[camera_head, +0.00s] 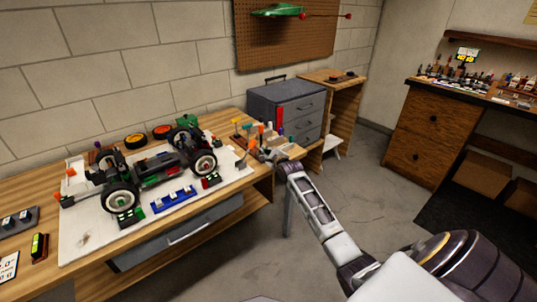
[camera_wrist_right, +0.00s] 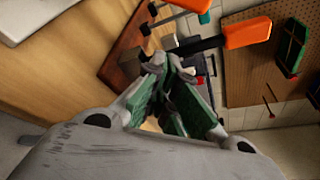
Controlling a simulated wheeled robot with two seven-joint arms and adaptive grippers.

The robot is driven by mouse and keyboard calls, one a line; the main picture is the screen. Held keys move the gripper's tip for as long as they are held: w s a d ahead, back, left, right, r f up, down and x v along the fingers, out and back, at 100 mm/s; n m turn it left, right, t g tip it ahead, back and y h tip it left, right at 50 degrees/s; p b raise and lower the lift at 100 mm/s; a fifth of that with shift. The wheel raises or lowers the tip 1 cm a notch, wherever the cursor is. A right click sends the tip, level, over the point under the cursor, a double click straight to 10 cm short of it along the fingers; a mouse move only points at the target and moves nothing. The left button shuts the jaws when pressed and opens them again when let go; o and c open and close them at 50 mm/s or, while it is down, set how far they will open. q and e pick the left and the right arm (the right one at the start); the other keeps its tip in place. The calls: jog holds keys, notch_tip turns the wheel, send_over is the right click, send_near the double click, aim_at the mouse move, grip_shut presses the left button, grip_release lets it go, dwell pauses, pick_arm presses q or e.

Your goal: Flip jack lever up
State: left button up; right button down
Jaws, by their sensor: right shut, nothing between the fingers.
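The RC car chassis (camera_head: 158,165) with black wheels stands on a white mat (camera_head: 85,245) on the wooden workbench in the head view. A jack and its lever cannot be told apart with certainty among the small parts around the car. My right gripper (camera_head: 266,157) is at the bench's right end, right of the car and beside a rack of tools. In the right wrist view its fingers (camera_wrist_right: 168,66) with green inner sides are shut and empty, close to orange-handled tools (camera_wrist_right: 247,33). My left gripper is not in view.
A blue tray (camera_head: 173,199) lies in front of the car. A grey drawer cabinet (camera_head: 290,108) stands behind the tool rack. A pegboard (camera_head: 285,40) hangs on the wall. Another wooden bench (camera_head: 432,135) stands at the right, with open floor between.

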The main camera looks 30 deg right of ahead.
aim_at(247, 153)
jog(key=shift+w+d, duration=0.1)
jog(key=shift+w, duration=0.1)
jog(key=shift+a+r, duration=0.3)
jog(key=shift+a, duration=0.15)
jog(key=shift+a+r, duration=0.25)
jog(key=shift+a, duration=0.05)
jog(key=shift+s+a+r, duration=0.1)
jog(key=shift+a+r, duration=0.5)
jog(key=shift+a, duration=0.15)
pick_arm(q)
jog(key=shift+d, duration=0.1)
pick_arm(e)
jog(key=shift+a+r, duration=0.1)
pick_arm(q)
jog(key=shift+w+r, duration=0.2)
pick_arm(e)
jog(key=shift+r, duration=0.15)
